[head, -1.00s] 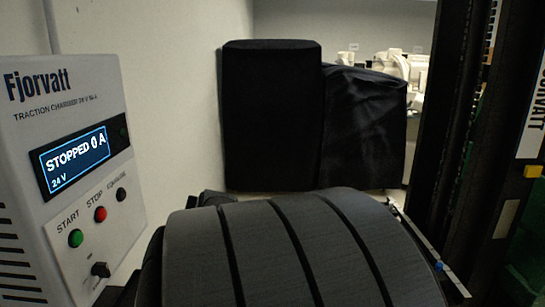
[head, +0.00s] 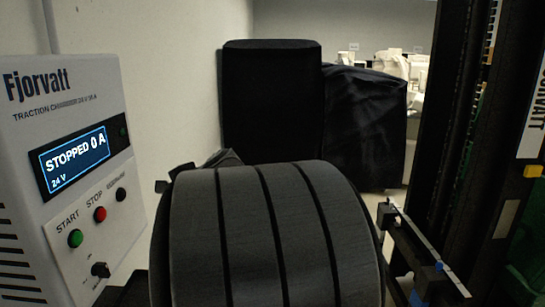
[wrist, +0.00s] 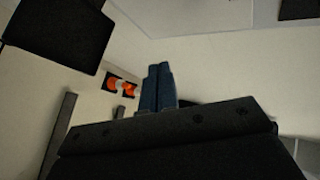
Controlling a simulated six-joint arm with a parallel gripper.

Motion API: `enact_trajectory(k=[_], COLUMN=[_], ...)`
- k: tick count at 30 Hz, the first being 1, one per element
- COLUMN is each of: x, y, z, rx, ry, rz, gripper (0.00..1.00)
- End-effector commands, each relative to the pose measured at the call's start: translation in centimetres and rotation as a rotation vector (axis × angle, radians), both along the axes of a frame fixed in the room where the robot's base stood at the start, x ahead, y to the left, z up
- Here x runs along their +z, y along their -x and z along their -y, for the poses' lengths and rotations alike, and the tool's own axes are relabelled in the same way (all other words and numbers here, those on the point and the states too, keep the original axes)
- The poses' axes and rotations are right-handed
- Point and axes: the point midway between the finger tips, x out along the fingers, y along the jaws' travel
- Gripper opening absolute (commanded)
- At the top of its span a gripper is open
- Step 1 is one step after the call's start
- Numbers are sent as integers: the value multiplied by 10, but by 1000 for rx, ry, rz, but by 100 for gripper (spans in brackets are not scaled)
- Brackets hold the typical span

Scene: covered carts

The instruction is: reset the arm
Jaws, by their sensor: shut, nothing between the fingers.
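In the wrist view my gripper (wrist: 159,72) shows as two dark blue fingers pressed together, with nothing between them. The fingers point away from the dark wrist plate and touch nothing that I can make out. In the head view a large dark ribbed part of my arm fills the bottom middle. The fingers cannot be made out there.
A white charger (head: 75,140) stands close at left; its screen (head: 75,160) reads "STOPPED 0 A, 24 V". Two black-covered shapes (head: 270,100) (head: 365,125) stand behind my arm. A dark upright mast (head: 455,120) is at right. An orange-and-white item (wrist: 121,86) shows beside the fingers.

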Motion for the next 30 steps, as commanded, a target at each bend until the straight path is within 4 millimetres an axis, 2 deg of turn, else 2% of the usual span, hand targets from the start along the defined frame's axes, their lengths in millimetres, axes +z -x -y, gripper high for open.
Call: enact_trajectory(k=[2,5,13,16,21,30], x=[7,10,9,6,-3,-5], y=[2,1,1,1,6,8], z=[-5,-18,-61,-45,-40,-40], rx=[18,26,26,13,4,1], ry=[59,91,91,78,37,25], rz=[97,148,146,114,26,2], gripper=[0,0,0,0,0,0])
